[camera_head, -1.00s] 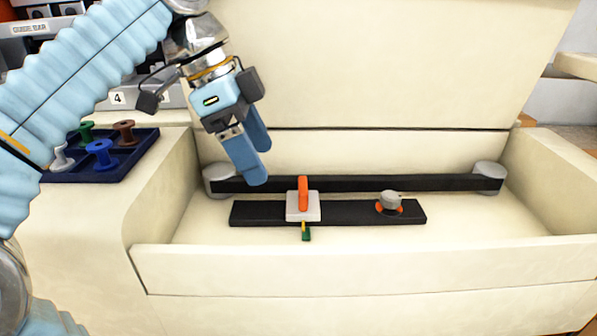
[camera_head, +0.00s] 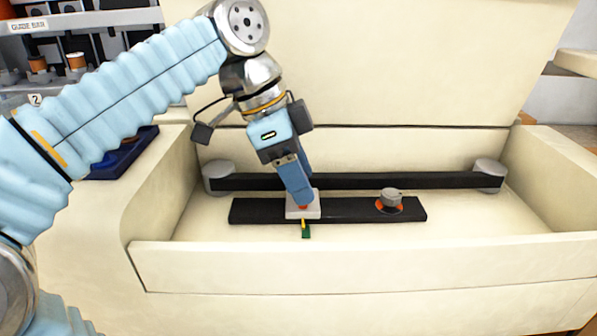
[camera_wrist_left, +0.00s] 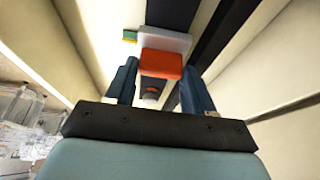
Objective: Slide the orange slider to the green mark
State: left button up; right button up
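The slider (camera_head: 314,213), a pale block with an orange handle, sits on a black rail (camera_head: 350,214). My left gripper (camera_head: 305,203) is down at the slider from above. In the left wrist view the orange handle (camera_wrist_left: 161,64) lies between the two fingertips, with narrow gaps at its sides, so the fingers look open around it. The green mark (camera_head: 306,233) is at the rail's front edge, just below a small yellow pointer (camera_head: 303,223) at the slider. Green and yellow also show beside the pale block in the wrist view. My right gripper is out of view.
A grey knob (camera_head: 391,195) on an orange disc stands on the rail to the right. Behind runs a longer black bar (camera_head: 420,182) with round grey ends. The cream tray's front wall (camera_head: 370,266) is close in front. A dark blue tray (camera_head: 140,150) is partly behind my arm.

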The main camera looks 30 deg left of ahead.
aim_at(282, 207)
pick_arm(q)
grip_shut()
jog(key=shift+w+d, duration=0.1)
jog(key=shift+d, duration=0.1)
jog(key=o, duration=0.5)
grip_release()
jog(key=shift+o, duration=0.2)
jog(key=p+v, duration=0.1)
jog(key=v, duration=0.6)
jog(key=shift+r+p, duration=0.2)
jog(key=shift+p, duration=0.15)
jog(key=shift+a, duration=0.1)
